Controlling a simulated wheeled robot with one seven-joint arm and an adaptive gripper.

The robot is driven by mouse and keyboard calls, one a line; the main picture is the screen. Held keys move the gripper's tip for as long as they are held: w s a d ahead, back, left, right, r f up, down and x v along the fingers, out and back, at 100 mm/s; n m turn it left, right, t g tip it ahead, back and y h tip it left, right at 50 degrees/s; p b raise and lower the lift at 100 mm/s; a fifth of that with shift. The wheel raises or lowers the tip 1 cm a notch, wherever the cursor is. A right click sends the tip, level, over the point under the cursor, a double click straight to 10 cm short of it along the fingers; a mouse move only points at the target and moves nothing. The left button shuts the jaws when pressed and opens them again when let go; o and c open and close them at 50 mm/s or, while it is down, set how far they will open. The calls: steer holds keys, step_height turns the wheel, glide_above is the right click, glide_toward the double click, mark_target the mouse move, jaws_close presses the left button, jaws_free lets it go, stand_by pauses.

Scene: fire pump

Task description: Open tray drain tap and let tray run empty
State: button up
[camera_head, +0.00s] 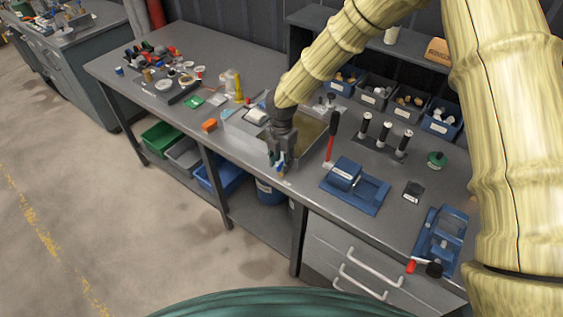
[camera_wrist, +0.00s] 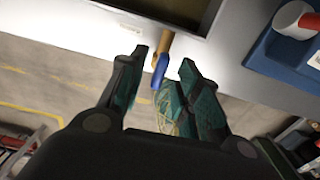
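The metal tray (camera_head: 318,148) is set in the workbench at the middle of the head view, with an olive-brown interior; its rim (camera_wrist: 208,30) and dark inside show at the top of the wrist view. The drain tap, with a brass body (camera_wrist: 166,42) and a blue lever (camera_wrist: 160,70), sticks out from the bench edge below the tray. My gripper (camera_wrist: 163,62) is open, its fingers on either side of the blue lever, with visible gaps. In the head view my gripper (camera_head: 280,160) is at the tray's front edge and hides most of the tap.
A red-handled tool (camera_head: 331,140) and a blue fixture (camera_head: 354,186) are right of the tray. An orange block (camera_head: 209,125) lies left. The floor in front is clear.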

step_height(320, 180, up, 11)
stand_by(0.4)
stand_by(0.4)
steer(key=s+d+f+m+g+y, duration=0.1)
steer(key=s+d+f+m+y, duration=0.1)
steer(key=s+f+m, duration=0.65)
steer(key=s+d+f+m+g+y, duration=0.1)
steer(key=s+d+f+m, duration=0.3)
steer(key=s+f, duration=0.75)
steer(key=s+d+f+m+t+h, duration=0.1)
steer(key=s+d+f+m, duration=0.4)
steer(key=s+d+m, duration=0.4)
steer(key=s+d+f+m+t+h, duration=0.1)
steer(key=s+d+f+m+h, duration=0.1)
steer(key=s+d+f+m, duration=0.5)
steer(key=s+f+b, duration=0.3)
steer(key=f+b, duration=0.3)
steer(key=b, duration=0.2)
steer(key=shift+s+d+f+m, duration=0.2)
steer(key=shift+s+d+m, duration=0.05)
steer(key=shift+m, duration=0.2)
steer(key=shift+o, duration=0.3)
stand_by(0.5)
